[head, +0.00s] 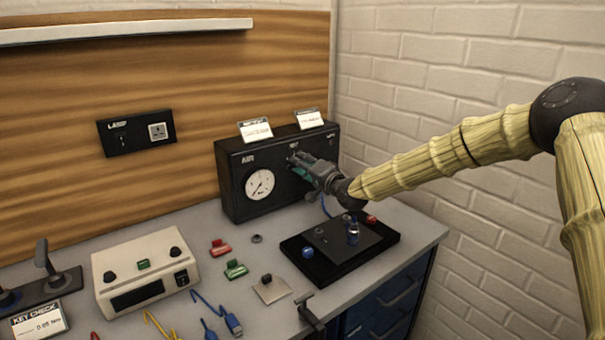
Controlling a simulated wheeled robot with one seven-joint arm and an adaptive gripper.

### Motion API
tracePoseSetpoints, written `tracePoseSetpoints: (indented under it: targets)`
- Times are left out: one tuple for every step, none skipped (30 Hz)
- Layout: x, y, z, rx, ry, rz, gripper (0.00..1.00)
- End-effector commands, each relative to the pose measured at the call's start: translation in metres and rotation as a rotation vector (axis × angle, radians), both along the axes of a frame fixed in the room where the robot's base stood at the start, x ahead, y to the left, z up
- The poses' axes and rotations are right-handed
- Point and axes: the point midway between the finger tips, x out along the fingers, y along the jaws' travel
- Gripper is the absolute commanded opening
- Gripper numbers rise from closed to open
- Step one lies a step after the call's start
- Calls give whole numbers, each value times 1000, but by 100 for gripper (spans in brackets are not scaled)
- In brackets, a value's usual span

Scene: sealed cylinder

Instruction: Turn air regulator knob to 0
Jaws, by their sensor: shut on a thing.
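The black air regulator box (236,205) stands against the back wall and is marked AIR. A round white gauge (259,185) with a dark needle is on the left of its front; the needle points to the lower left, but the scale is too small to read. My gripper (296,162) is at the right part of the front face, shut on the regulator knob. The fingers hide the knob, so its setting cannot be seen. A teal patch shows at the fingers.
A black tray (292,248) with small parts sits below my gripper. A cream control box (110,270), red and green clips and coloured cables lie to the left. Two white cards stand on the regulator box. A brick wall (470,60) is at the right.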

Motion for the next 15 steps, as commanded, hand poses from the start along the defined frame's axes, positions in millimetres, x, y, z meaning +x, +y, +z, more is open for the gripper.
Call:
tracePoseSetpoints:
  targets:
    - [0,0,-4,-36,-26,0,4]
    - [0,0,-4,-59,-43,0,4]
    - [0,-1,-3,-90,-66,-1,4]
    - [0,0,-3,-113,-82,0,4]
    - [0,0,-3,-136,-99,0,4]
    - [0,0,-3,-167,-121,0,4]
    - [0,0,-3,-190,-138,0,4]
    - [0,0,-3,-214,-155,0,4]
    - [0,0,-3,-244,-177,0,4]
    - [0,0,-3,-266,-193,0,4]
    - [0,0,-3,-290,-211,0,4]
    - [0,0,-3,-321,-233,0,4]
    - [0,1,-2,-344,-250,0,4]
    - [-1,1,-2,-367,-267,0,4]
    - [-1,1,-2,-398,-289,0,4]
